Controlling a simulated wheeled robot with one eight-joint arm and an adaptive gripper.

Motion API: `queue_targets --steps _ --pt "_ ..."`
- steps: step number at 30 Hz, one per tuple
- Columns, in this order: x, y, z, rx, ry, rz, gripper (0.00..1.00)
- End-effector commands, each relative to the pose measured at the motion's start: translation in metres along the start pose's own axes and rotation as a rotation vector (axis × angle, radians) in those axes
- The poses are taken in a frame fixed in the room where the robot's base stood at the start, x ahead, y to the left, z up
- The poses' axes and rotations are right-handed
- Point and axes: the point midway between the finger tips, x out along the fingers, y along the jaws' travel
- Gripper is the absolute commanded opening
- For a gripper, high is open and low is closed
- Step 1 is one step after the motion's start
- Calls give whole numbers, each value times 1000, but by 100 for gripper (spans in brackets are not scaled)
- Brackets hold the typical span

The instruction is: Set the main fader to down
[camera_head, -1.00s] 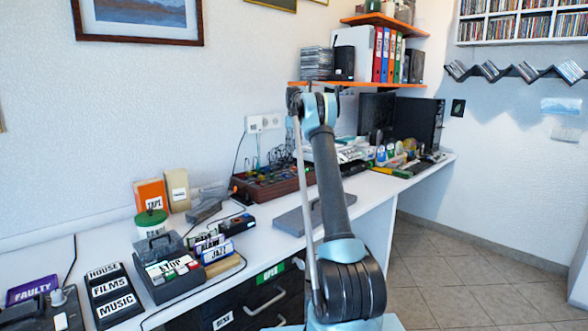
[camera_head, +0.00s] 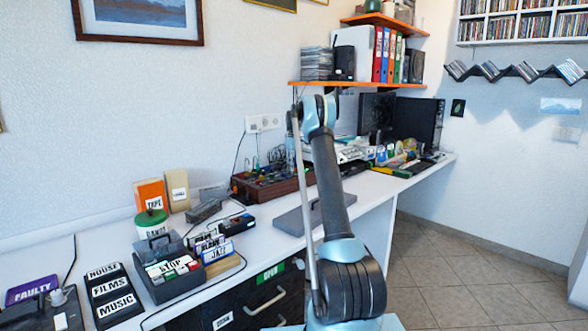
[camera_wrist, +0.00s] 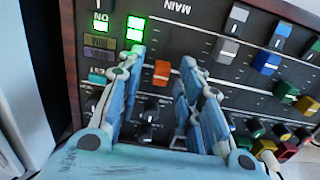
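The mixer shows in the wrist view as a dark panel (camera_wrist: 200,38) with wooden sides. The word MAIN is printed upside down on it. My gripper (camera_wrist: 160,62) is open, with one finger left and one right of the orange cap. A clear gap shows on the left; on the right the gap is narrow, and I cannot tell whether there is contact. In the head view the mixer (camera_head: 272,190) stands on the desk; my gripper is not clearly visible there.
Black and coloured knobs sit near the right finger. Lit green buttons (camera_wrist: 135,28) are by the left fingertip. In the head view, a grey flat case (camera_head: 300,215) lies in front of the mixer.

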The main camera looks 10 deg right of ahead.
Motion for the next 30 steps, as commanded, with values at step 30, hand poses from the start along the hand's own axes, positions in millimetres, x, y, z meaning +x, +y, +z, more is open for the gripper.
queue_targets --steps 30 --pt "-1 2 40 2 0 2 0"
